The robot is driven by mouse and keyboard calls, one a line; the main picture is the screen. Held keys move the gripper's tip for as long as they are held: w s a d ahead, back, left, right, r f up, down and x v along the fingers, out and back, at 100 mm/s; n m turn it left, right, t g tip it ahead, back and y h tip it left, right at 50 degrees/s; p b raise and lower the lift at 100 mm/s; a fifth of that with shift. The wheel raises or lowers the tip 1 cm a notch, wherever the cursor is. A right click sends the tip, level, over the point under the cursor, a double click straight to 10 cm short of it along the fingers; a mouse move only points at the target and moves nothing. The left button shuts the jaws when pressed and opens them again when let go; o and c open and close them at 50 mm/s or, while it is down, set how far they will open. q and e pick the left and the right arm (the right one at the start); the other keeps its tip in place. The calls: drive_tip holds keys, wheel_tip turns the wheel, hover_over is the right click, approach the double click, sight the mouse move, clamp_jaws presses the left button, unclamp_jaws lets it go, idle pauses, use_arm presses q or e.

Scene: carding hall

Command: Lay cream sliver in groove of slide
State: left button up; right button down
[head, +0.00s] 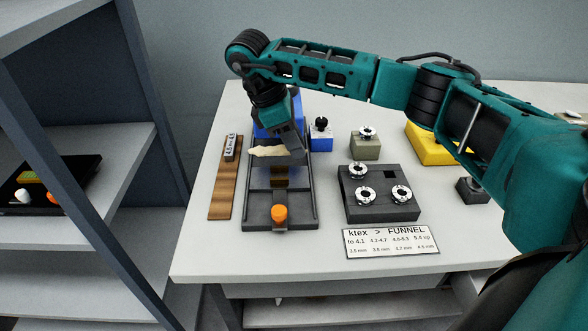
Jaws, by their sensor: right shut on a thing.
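The cream sliver (266,151) is a short pale strand, held crosswise over the upper part of the dark grey slide (250,211). My right gripper (284,152) comes down from above and is shut on the sliver; the sliver's left end sticks out past the slide's left rail. I cannot tell whether the sliver touches the slide. The gripper hides part of the slide and any groove under it. An orange knob (279,213) sits at the slide's near end. My left gripper is not in view.
A wooden strip (225,185) with a labelled block lies left of the slide. A dark block with metal funnels (381,208) stands right, with a funnel chart (391,242) before it. Blue, olive and yellow (428,149) blocks stand behind. A shelf with a black tray (62,190) is left.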

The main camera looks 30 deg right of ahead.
sight(293, 176)
wheel_tip(293, 176, down, 2)
drive_tip(key=shift+f, duration=2.05)
drive_tip(key=c, duration=1)
unclamp_jaws()
drive_tip(key=shift+f, duration=0.1)
drive_tip(key=shift+w+a+r, duration=0.1)
drive_tip(key=shift+w+r, duration=0.05)
drive_tip(key=shift+r, duration=0.3)
drive_tip(key=p+v, duration=0.1)
drive_tip(key=v, duration=1)
drive_tip(key=shift+p, duration=0.35)
drive_tip(key=shift+r, duration=0.1)
